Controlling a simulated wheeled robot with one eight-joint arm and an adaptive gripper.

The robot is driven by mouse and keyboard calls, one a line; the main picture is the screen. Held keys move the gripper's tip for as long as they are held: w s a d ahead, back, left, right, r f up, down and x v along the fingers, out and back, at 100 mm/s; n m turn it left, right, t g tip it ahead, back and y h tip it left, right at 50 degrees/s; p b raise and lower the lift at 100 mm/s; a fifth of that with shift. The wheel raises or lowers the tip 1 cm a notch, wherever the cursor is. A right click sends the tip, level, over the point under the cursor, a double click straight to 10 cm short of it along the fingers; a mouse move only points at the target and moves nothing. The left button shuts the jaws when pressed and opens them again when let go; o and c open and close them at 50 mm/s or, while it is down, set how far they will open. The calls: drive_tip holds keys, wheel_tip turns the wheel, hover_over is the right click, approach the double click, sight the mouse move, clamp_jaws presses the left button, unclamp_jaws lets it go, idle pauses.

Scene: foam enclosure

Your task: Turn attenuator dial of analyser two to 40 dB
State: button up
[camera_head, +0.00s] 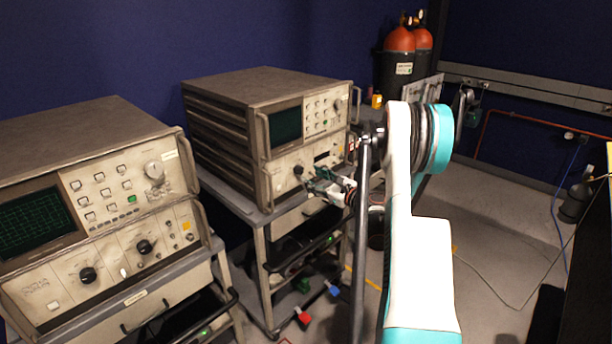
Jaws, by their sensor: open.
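Two beige analysers stand on trolleys, one at the near left (150,215) and one in the middle (215,90). Their labels are too small to read, so I cannot tell which is number two. The middle one has a dark screen (286,126) and a black dial (298,170) on its lower panel. My gripper (312,183) is open in front of that lower panel, just right of and below this dial. It hides part of the panel; contact cannot be told. The near analyser's lower panel has two black dials, left (88,275) and right (144,247).
Metal handles (264,136) stick out at the front edges of the analysers. Trolley shelves with dark equipment lie below. Red-topped cylinders (400,40) stand at the back. Grey floor (500,240) is open at the right, with a thin cable across it.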

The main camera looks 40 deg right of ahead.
drive_tip(key=s, duration=0.6)
drive_tip(key=shift+s+d, duration=0.25)
drive_tip(key=shift+s, duration=0.05)
